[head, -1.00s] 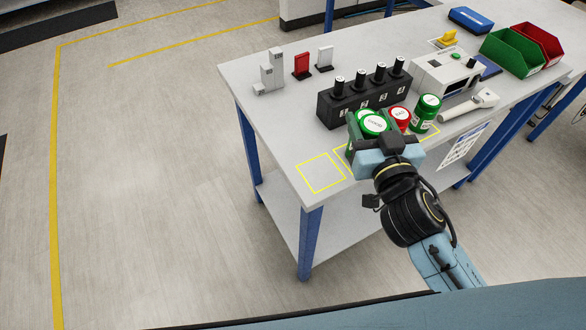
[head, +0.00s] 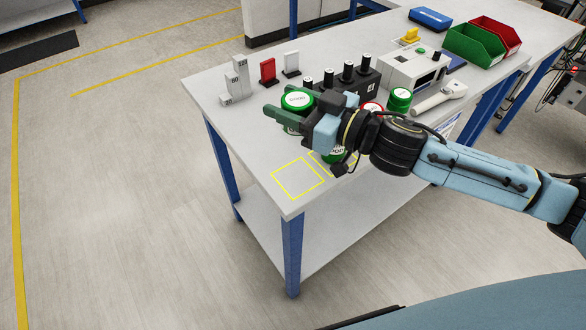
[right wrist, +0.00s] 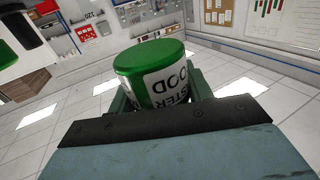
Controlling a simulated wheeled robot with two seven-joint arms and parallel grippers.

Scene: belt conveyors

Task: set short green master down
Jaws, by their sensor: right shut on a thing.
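My right gripper (head: 290,115) is shut on a short green master, a green-lidded can (head: 297,99) with a white label. It is held above the table, in front of the black stand. In the right wrist view the can (right wrist: 153,72) sits between the fingers, and its "MASTER GOOD" label reads upside down. Part of another green can (head: 334,156) shows below the gripper, mostly hidden. Yellow outlined squares (head: 298,178) lie at the table's near corner; the leftmost is empty. My left gripper is not in view.
On the table (head: 235,125) stand grey step blocks (head: 237,80), red (head: 268,71) and white (head: 291,64) pieces and a black stand (head: 355,82) with several knobs. A red can (head: 371,107), a green can (head: 400,98) and a white handheld tool (head: 438,99) lie to the right.

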